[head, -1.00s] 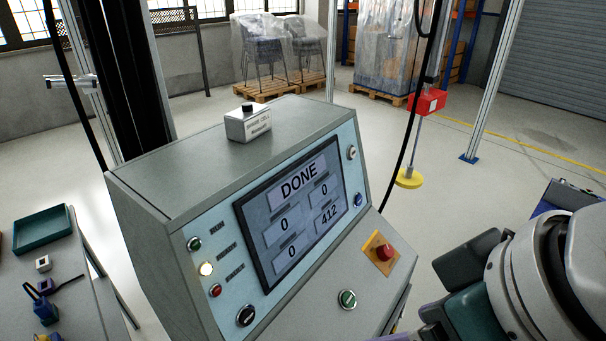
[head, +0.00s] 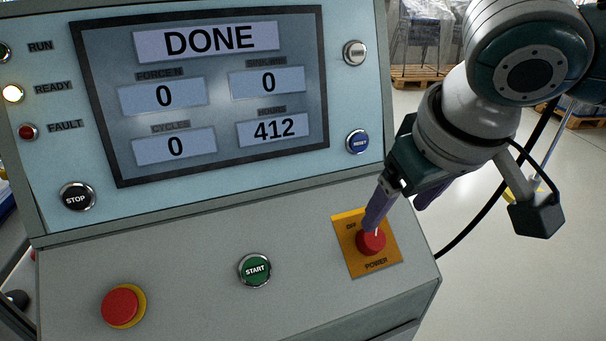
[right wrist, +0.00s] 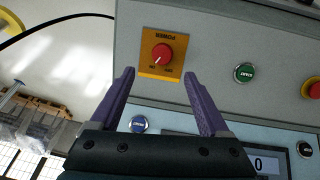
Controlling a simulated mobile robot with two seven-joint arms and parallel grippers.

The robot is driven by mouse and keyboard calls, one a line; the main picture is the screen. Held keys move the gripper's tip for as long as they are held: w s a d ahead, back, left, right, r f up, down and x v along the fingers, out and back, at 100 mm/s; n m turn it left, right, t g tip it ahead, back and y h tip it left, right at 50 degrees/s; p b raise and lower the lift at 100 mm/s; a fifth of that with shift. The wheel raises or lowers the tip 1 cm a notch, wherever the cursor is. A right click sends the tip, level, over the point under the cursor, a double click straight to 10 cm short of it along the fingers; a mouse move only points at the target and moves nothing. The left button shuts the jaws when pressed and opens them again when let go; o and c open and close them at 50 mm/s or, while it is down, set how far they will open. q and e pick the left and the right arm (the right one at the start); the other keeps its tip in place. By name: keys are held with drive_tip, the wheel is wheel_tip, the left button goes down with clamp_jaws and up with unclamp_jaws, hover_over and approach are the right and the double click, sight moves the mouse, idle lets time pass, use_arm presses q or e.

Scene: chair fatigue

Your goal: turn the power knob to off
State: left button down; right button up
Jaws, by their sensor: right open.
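The red power knob (head: 371,241) sits on a yellow plate (head: 356,262) at the right of the console's sloped panel. Its white mark points up and to the right in the head view, away from the small label at the plate's upper left. The knob also shows in the right wrist view (right wrist: 162,54), just beyond the fingertips. My right gripper (head: 396,214) is open with purple fingers, over the plate's upper right. In the right wrist view its fingers (right wrist: 159,76) stand apart on either side of the knob's line, with nothing between them. My left gripper is not in view.
A green START button (head: 255,270) is left of the plate, and a red mushroom button (head: 122,306) is farther left. A blue RESET button (head: 358,142) is above. The screen (head: 205,95) reads DONE. A black cable (head: 485,213) hangs right of the console.

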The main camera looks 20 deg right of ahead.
sight(374, 237)
drive_tip(key=x, duration=0.3)
drive_tip(key=b+x, duration=0.1)
drive_tip(key=x, duration=0.1)
drive_tip(key=b+x, duration=0.1)
drive_tip(key=x, duration=0.2)
drive_tip(key=shift+w+a+f, duration=0.2)
drive_tip(key=shift+a+f, duration=0.05)
drive_tip(key=shift+w+d+f, duration=0.1)
drive_tip(key=shift+w+f, duration=0.05)
drive_tip(key=shift+f, duration=0.2)
drive_tip(key=c, duration=0.5)
clamp_jaws()
